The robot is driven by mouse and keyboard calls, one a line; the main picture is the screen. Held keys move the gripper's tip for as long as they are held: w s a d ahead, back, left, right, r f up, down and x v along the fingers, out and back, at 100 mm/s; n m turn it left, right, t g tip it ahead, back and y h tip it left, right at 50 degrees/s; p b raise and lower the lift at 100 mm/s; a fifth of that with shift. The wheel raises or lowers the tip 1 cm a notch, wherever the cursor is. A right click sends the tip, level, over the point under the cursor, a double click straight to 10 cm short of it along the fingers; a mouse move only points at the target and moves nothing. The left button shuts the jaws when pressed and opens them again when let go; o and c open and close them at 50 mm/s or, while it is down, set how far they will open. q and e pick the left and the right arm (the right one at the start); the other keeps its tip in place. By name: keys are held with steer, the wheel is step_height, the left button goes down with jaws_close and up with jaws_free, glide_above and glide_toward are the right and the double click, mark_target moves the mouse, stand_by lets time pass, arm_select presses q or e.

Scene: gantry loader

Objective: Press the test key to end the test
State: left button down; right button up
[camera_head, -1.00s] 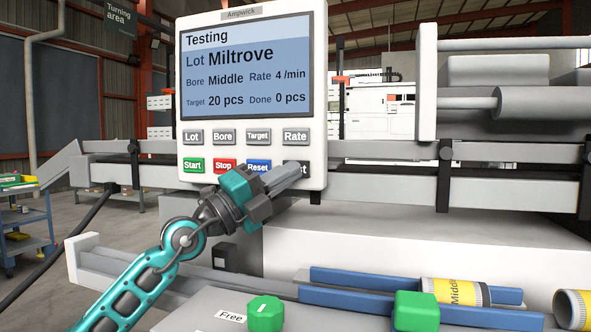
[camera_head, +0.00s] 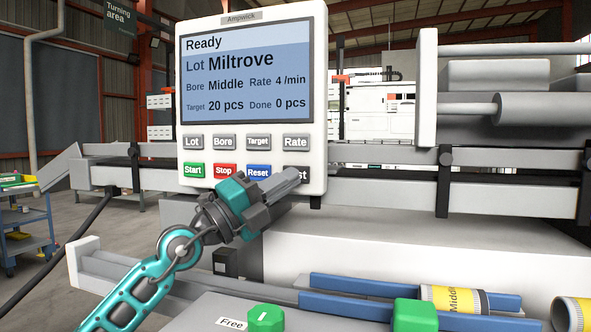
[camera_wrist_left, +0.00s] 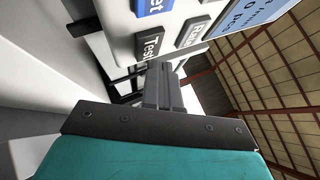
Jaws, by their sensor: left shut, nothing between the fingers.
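The control panel (camera_head: 320,110) is a white box with a screen (camera_head: 247,70) that reads "Ready", Lot Miltrove, Bore Middle, Rate 4 /min, Target 20 pcs, Done 0 pcs. The dark test key (camera_head: 302,174) is at the right end of the lower key row, partly hidden by my fingers. It also shows in the left wrist view (camera_wrist_left: 151,43), labelled "Test". My left gripper (camera_head: 294,176) is shut and empty, its tips in front of the key's left part. In the wrist view the fingertips lie just beside the key, seemingly apart from it. My right gripper is not in view.
Beside the test key are the blue Reset key (camera_head: 258,172), red Stop key (camera_head: 225,171) and green Start key (camera_head: 194,170). The Rate key (camera_head: 295,142) is above. Below are a green knob (camera_head: 265,318), a green block (camera_head: 414,313) and a yellow-labelled "Middle" cylinder (camera_head: 453,298).

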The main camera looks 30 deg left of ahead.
arm_select(q)
steer(key=shift+s, duration=0.1)
steer(key=s+p, duration=0.1)
steer(key=s, duration=0.1)
steer(key=s+d+p, duration=0.1)
steer(key=s, duration=0.2)
steer(key=shift+d+p, duration=0.1)
steer(key=shift+p, duration=0.2)
stand_by(1.0)
